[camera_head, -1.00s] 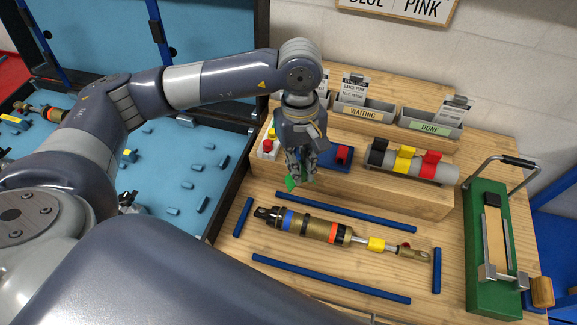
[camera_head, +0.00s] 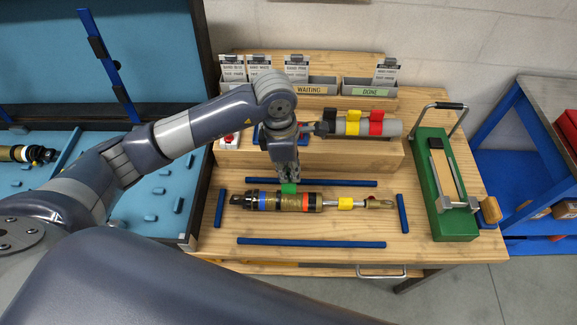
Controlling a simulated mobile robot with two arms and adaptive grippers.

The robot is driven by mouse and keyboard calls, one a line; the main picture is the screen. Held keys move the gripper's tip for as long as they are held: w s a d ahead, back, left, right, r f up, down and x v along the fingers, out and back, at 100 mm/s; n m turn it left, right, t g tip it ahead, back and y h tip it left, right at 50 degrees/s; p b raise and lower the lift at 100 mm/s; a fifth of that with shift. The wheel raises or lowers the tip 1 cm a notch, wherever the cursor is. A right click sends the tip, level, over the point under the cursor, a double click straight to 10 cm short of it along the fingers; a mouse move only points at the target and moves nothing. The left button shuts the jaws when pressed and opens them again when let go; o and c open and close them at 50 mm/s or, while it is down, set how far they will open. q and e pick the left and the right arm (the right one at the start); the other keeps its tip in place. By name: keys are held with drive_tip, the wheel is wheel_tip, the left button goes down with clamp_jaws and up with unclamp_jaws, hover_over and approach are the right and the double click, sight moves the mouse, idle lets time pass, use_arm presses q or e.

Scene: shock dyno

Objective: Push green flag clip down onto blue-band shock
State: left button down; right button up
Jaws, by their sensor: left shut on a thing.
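The blue-band shock (camera_head: 290,202) lies on its side on the wooden bench, with a blue band near its left end, a red-orange band, and a yellow piece (camera_head: 345,203) on its rod. My left gripper (camera_head: 289,181) points down just above the shock's body. It is shut on the green flag clip (camera_head: 289,188), which sits at the shock's upper edge, right of the blue band. I cannot tell whether the clip touches the shock. My right gripper is not in view.
Blue strips (camera_head: 311,243) frame the shock on the bench. Behind it, a grey tube (camera_head: 390,128) carries black, yellow and red clips. A green fixture (camera_head: 455,222) with a handle stands at the right. Bins labelled WAITING and DONE (camera_head: 368,87) stand at the back.

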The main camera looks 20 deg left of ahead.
use_arm(q)
drive_tip(key=b, duration=0.2)
hover_over(290, 197)
wheel_tip(290, 197, down, 5)
drive_tip(key=shift+a+r, duration=0.1)
drive_tip(key=shift+f, duration=0.35)
drive_tip(key=shift+b, duration=0.8)
idle(0.7)
drive_tip(key=shift+f+b, duration=2.2)
drive_tip(key=shift+b, duration=0.6)
idle(0.9)
drive_tip(key=c, duration=1.6)
unclamp_jaws()
drive_tip(key=shift+o, duration=0.2)
